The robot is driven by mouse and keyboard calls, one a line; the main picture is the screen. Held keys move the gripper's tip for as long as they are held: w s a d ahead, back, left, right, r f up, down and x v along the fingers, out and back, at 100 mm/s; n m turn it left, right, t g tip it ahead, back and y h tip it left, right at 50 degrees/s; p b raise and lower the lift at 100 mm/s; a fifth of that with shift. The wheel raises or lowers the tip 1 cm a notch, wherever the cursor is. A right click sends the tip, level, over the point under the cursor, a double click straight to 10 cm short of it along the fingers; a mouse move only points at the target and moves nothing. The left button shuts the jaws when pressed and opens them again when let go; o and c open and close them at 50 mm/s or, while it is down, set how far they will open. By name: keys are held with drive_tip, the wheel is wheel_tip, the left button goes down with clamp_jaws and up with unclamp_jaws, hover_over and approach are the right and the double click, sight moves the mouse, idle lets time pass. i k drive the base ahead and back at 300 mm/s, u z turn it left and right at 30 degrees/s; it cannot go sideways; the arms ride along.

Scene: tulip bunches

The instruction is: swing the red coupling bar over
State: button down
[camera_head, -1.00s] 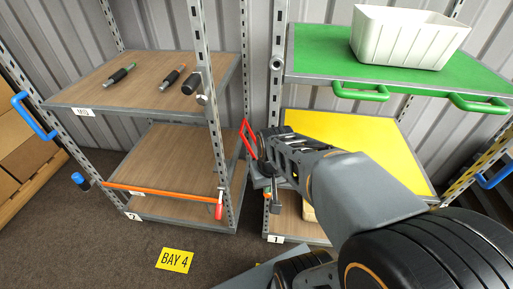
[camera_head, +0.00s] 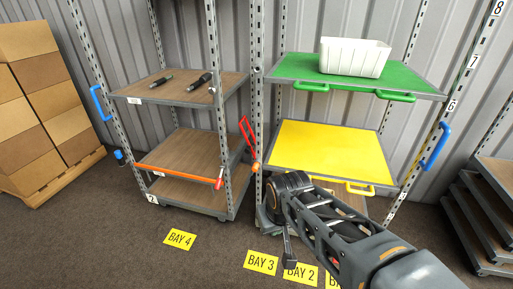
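The red coupling bar (camera_head: 246,132) is a narrow red loop in the gap between the left cart (camera_head: 180,200) and the right cart (camera_head: 272,163). It tilts up to the left, its lower end near an orange knob (camera_head: 256,166) at the right cart's front post. My gripper (camera_head: 289,246) is below and right of the bar, apart from it, in front of the right cart's lower part. I see it side-on with nothing visible in it; its finger gap does not show. My arm hides part of the right cart's lower shelf.
An orange rail (camera_head: 180,173) with a red end handle (camera_head: 219,179) crosses the left cart's front. A white bin (camera_head: 354,57) stands on the green shelf (camera_head: 290,67). Yellow floor signs (camera_head: 180,239) lie in front. Boxes (camera_head: 45,110) stand left; open floor lies between.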

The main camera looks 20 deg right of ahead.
sight(249, 149)
drive_tip(key=u, duration=0.1)
drive_tip(key=i, duration=1.25)
drive_tip(key=z, duration=0.25)
